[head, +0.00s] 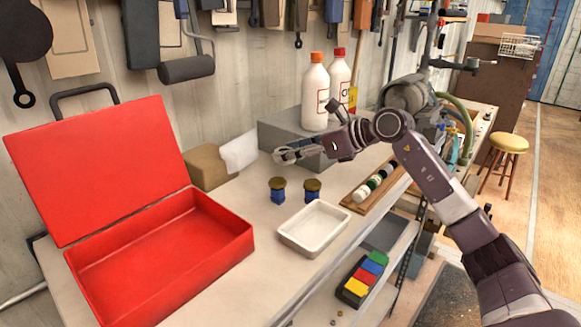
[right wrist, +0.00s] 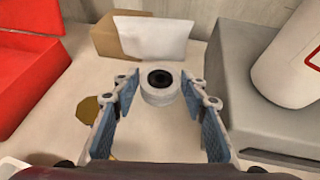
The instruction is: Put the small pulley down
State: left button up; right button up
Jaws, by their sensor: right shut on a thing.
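The small pulley (right wrist: 160,93) is a short pale cylinder with a dark round hole in its top. In the right wrist view it sits between the fingertips of my right gripper (right wrist: 161,92), which is shut on it. In the head view my right gripper (head: 290,154) is over the workbench, in front of the grey block and behind two blue-and-brown knobs. The pulley is hard to make out there among the fingers. I cannot tell how high it is above the bench. My left gripper is not in view.
An open red toolbox (head: 175,250) stands at left. A white tray (head: 313,228), the blue-and-brown knobs (head: 278,190), a wooden rack of small jars (head: 350,203), a cardboard box (head: 208,166) and a grey block (head: 285,130) bearing two bottles surround the clear bench patch.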

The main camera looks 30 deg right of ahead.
aim_at(290, 182)
jog(key=shift+f+p, duration=0.55)
jog(key=shift+f, duration=2.1)
jog(key=shift+f, duration=0.1)
jog(key=o, duration=0.8)
jog(key=shift+f, duration=0.1)
jog(key=shift+o, duration=0.7)
